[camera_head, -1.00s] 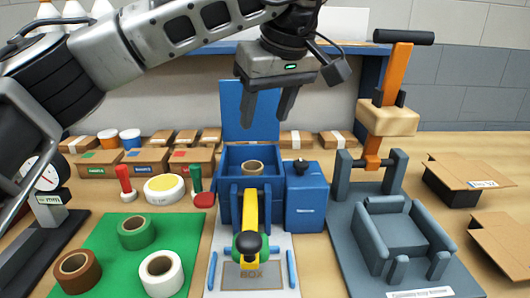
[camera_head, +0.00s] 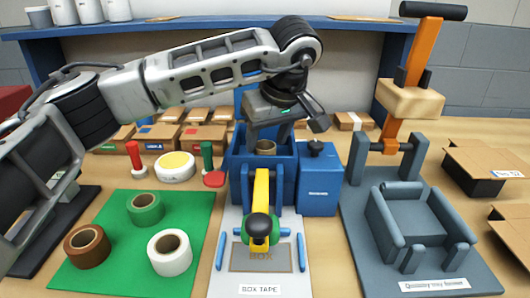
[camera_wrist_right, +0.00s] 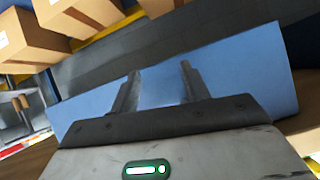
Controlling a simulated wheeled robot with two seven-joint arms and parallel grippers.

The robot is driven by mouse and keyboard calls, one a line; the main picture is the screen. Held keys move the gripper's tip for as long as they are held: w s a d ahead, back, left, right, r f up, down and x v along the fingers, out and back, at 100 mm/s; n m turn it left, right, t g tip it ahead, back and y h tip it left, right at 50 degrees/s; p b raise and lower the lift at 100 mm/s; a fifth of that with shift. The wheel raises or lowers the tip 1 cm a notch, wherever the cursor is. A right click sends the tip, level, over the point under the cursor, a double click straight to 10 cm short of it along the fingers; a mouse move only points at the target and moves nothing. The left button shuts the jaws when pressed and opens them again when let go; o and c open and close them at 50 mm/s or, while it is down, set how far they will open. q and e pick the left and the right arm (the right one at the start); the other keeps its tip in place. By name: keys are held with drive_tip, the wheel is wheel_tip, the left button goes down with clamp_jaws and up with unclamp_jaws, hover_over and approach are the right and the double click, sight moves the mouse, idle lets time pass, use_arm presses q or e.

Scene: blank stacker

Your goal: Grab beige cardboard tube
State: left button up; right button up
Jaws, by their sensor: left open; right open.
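The beige cardboard tube (camera_head: 266,148) stands upright in the blue box of the tape station (camera_head: 283,168), with only its upper rim showing. My left gripper (camera_head: 268,138) is open and points down right above the tube. Its fingers come down on either side of the tube's top. I cannot tell whether they touch it. My right gripper (camera_wrist_right: 158,78) shows only in the right wrist view. It is open and empty, with a blue surface (camera_wrist_right: 235,75) beyond its fingers.
Green, brown and white tape rolls (camera_head: 170,252) lie on a green mat (camera_head: 120,275) at left. A yellow-handled lever (camera_head: 261,195) stands in front of the blue box. A grey tray former (camera_head: 415,225) stands at right. Small cartons (camera_head: 203,135) line the back.

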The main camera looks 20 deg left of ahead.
sight(265, 146)
use_arm(q)
drive_tip(key=shift+x, duration=1.5)
drive_tip(key=c, duration=0.7)
drive_tip(key=shift+r, duration=0.1)
